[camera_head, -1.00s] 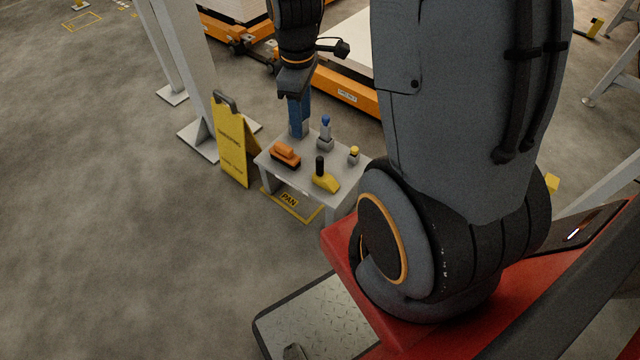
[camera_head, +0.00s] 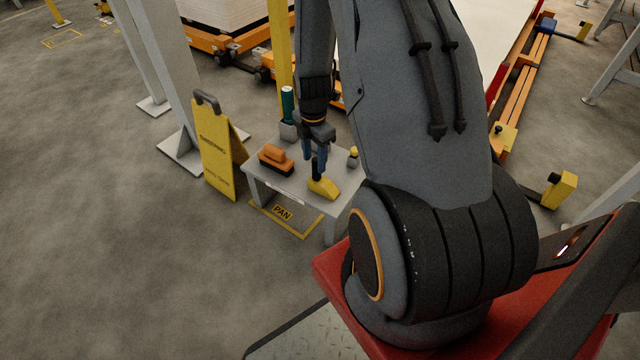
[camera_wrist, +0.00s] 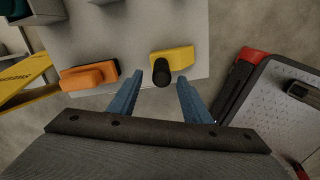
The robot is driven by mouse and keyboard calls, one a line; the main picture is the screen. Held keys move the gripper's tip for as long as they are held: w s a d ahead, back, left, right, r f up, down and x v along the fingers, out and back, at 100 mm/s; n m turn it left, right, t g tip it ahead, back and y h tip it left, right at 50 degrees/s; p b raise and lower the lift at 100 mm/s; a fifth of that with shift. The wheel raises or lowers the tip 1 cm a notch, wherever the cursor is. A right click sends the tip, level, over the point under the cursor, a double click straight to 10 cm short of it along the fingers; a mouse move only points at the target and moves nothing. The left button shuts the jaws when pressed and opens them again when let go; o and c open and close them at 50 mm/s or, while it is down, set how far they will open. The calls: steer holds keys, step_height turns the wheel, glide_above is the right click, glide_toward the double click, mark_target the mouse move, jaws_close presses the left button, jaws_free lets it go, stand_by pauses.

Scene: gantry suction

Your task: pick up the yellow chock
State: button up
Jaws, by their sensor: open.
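The yellow chock (camera_head: 323,188) sits on the small grey table (camera_head: 262,183), near its front edge. It is a yellow wedge with an upright black knob handle. In the wrist view the chock (camera_wrist: 181,57) lies just beyond the fingertips, with its black handle (camera_wrist: 161,72) between the lines of the two blue fingers. My gripper (camera_head: 316,172) is over the chock in the head view and partly hides its handle. It also shows in the wrist view (camera_wrist: 160,88), open and with nothing between the fingers. I cannot tell whether the fingertips reach beside the handle.
An orange-handled brush (camera_head: 276,160) stands left of the chock. A small grey piece with a yellow top (camera_head: 353,158) stands to the right. A green bottle-like item (camera_head: 288,104) is behind. A yellow floor sign (camera_head: 217,150) stands left of the table.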

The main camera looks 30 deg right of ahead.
mark_target(316, 170)
steer(key=f, duration=0.2)
steer(key=f+b, duration=0.1)
steer(key=f, duration=0.1)
steer(key=f+b, duration=0.1)
steer(key=f, duration=0.1)
steer(key=shift+d, duration=0.25)
steer(key=shift+r, duration=0.1)
steer(key=shift+c, duration=0.2)
jaws_close()
